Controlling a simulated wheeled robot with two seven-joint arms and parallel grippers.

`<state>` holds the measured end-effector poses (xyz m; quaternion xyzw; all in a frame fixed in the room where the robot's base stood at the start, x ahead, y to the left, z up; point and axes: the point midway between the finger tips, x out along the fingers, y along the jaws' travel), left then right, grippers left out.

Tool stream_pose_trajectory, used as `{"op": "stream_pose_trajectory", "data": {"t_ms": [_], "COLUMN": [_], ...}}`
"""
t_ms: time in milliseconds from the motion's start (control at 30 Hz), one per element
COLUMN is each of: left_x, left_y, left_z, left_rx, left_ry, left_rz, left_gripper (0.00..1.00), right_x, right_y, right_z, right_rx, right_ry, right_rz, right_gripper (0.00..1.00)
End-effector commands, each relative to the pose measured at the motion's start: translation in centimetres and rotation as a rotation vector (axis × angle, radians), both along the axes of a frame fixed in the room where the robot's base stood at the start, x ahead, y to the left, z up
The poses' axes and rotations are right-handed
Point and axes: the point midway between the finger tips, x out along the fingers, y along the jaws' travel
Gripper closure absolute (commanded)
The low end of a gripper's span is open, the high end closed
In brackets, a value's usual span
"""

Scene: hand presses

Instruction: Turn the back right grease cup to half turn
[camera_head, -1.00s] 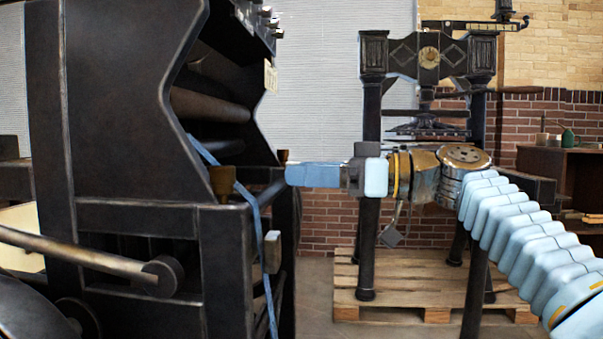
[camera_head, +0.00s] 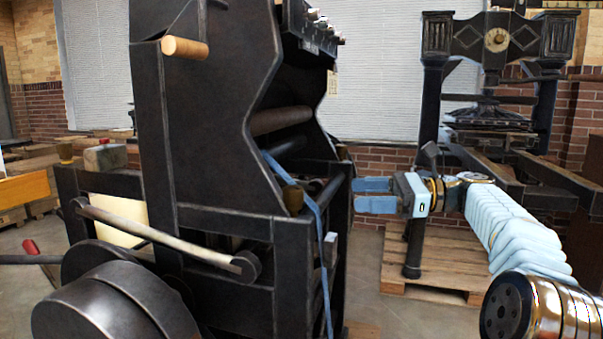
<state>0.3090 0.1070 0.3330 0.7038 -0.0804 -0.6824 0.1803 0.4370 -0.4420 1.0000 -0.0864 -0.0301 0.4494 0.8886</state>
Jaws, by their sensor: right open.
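The dark iron press (camera_head: 205,130) stands in the middle of the head view. A brass grease cup (camera_head: 292,199) sits upright on its near right frame rail, and another brass cup (camera_head: 65,152) sits on the rail at the left. The back right cup is not clear to me; a small shape (camera_head: 343,151) at the far right end of the frame may be it. My right gripper (camera_head: 357,194) is open and empty, with two pale blue fingers pointing left, close to the press's right end. I cannot tell whether they touch it. My left gripper is not in view.
A second hand press (camera_head: 435,130) stands on a wooden pallet (camera_head: 440,286) behind my right arm. A blue strap (camera_head: 318,220) hangs down the near press's right side.

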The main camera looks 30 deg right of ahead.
Motion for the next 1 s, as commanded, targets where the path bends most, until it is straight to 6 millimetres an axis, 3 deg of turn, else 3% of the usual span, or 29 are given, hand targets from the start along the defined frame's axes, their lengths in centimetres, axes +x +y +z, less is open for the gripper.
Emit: {"op": "stream_pose_trajectory", "data": {"t_ms": [100, 267, 700, 1000], "left_x": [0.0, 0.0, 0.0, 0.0], "left_y": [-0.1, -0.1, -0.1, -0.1], "left_z": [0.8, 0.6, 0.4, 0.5], "left_rx": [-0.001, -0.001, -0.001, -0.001], "left_ry": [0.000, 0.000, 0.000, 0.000], "left_rz": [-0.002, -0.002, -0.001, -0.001], "left_gripper": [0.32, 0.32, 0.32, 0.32], "right_x": [-0.2, 0.5, 6.0, 7.8], "right_y": [-1.0, -0.2, 7.5, 10.0], "right_z": [0.1, -0.1, -0.1, -0.1], "right_rx": [0.104, 0.131, 0.129, 0.127], "right_ry": [0.106, 0.135, 0.133, 0.133], "right_rz": [0.005, 0.010, 0.011, 0.008], "right_gripper": [0.31, 0.31, 0.31, 0.31]}}
